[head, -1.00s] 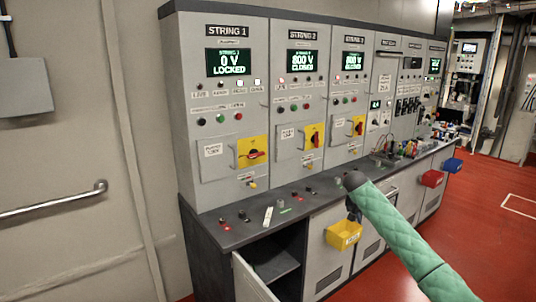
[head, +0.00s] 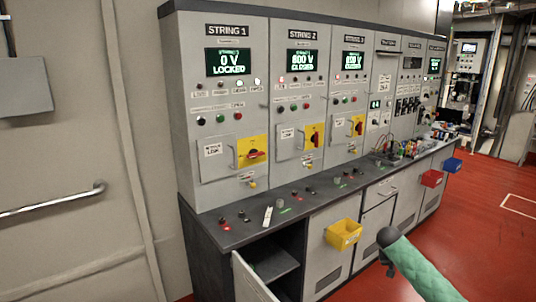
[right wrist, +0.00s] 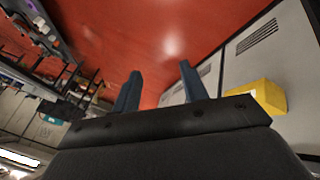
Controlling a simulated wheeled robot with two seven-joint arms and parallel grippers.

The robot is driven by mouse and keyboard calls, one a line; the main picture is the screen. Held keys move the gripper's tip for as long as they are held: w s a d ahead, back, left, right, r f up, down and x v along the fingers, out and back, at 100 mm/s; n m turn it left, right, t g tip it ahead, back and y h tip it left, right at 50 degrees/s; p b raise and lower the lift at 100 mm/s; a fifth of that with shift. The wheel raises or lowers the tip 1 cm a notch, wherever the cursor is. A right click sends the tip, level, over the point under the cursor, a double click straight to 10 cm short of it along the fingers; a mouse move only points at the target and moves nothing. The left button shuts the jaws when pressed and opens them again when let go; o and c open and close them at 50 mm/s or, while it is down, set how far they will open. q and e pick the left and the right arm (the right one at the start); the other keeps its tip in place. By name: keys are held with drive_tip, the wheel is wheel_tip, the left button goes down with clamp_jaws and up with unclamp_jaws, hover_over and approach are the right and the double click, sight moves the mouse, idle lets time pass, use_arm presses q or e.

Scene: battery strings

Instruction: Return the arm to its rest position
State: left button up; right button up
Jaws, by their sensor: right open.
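My right arm comes in from the lower right of the head view in a green quilted sleeve. Its dark gripper (head: 390,270) hangs low in front of the cabinets, right of the yellow bin, and is small there. In the right wrist view the two blue-grey fingers of the right gripper (right wrist: 160,90) stand apart with nothing between them, with red floor behind. My left gripper is not in view.
The yellow bin (head: 343,234) hangs on a cabinet front near my right arm; it also shows in the right wrist view (right wrist: 269,97). The grey cabinet door (head: 252,278) at lower left stands open. A red bin (head: 432,178) and a blue bin (head: 452,165) hang further right. Red floor (head: 485,215) is clear at right.

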drive_tip(key=s+f+n+y, duration=0.1)
drive_tip(key=s+f+n, duration=0.3)
drive_tip(key=s+f, duration=2.05)
drive_tip(key=s+d+f+n, duration=0.15)
drive_tip(key=s+f, duration=0.35)
drive_tip(key=s, duration=0.6)
drive_tip(key=s+f+n+g, duration=0.15)
drive_tip(key=s+f, duration=0.25)
drive_tip(key=s, duration=0.6)
drive_tip(key=s+d+f+n, duration=0.15)
drive_tip(key=s+f, duration=0.35)
drive_tip(key=s, duration=0.6)
drive_tip(key=s+a+f+m+y, duration=0.1)
drive_tip(key=a+f+y, duration=0.1)
drive_tip(key=a, duration=1.5)
drive_tip(key=s+a+f+m+y, duration=0.1)
drive_tip(key=a+f+m+y, duration=0.1)
drive_tip(key=a, duration=1.5)
drive_tip(key=shift+a+f+y, duration=0.4)
drive_tip(key=shift+y, duration=0.3)
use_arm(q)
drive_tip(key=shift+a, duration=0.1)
use_arm(e)
drive_tip(key=shift+s, duration=0.1)
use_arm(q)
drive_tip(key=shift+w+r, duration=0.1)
